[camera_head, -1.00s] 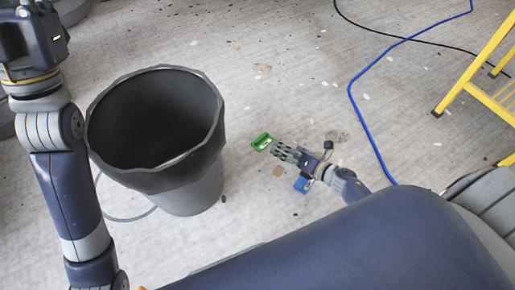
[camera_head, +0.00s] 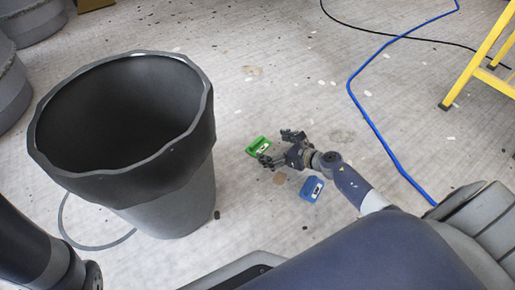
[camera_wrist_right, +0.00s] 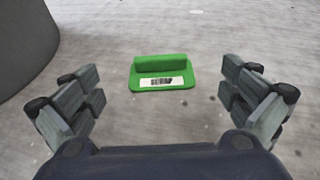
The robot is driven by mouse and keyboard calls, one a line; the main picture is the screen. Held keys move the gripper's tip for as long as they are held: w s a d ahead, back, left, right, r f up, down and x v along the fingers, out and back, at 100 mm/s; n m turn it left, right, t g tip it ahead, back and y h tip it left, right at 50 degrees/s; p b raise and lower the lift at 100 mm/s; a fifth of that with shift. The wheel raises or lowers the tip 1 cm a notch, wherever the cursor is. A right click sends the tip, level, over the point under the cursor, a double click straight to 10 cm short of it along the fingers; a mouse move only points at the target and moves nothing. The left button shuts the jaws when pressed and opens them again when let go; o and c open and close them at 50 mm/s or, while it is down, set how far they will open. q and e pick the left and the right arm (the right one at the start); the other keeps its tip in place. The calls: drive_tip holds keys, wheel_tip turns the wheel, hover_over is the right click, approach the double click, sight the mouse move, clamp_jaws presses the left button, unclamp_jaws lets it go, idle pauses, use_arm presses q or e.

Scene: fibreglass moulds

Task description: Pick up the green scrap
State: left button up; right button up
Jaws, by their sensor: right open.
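The green scrap (camera_head: 258,146) lies on the floor to the right of the bin, with a white label on it. In the right wrist view the green scrap (camera_wrist_right: 161,73) lies ahead, between the lines of the two fingers and apart from both. My right gripper (camera_head: 280,148) is open and empty, low over the floor just right of the scrap. Its spread fingers also show in the right wrist view (camera_wrist_right: 160,97). My left arm shows only in part at the lower left, and its gripper is out of view.
A dark grey bin (camera_head: 190,185) stands left of the scrap. A blue piece (camera_head: 312,189) with a white label lies near my right wrist. A blue cable (camera_head: 370,118) and a yellow ladder (camera_head: 483,62) are at the right. Floor beyond the scrap is mostly clear.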

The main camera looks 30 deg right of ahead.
sight(258, 142)
drive_tip(key=b+x, duration=0.3)
drive_tip(key=x, duration=0.2)
drive_tip(key=shift+f+b, duration=0.35)
drive_tip(key=shift+w+a, duration=0.1)
drive_tip(key=shift+w, duration=0.15)
drive_tip(key=shift+r, duration=0.1)
drive_tip(key=c, duration=0.9)
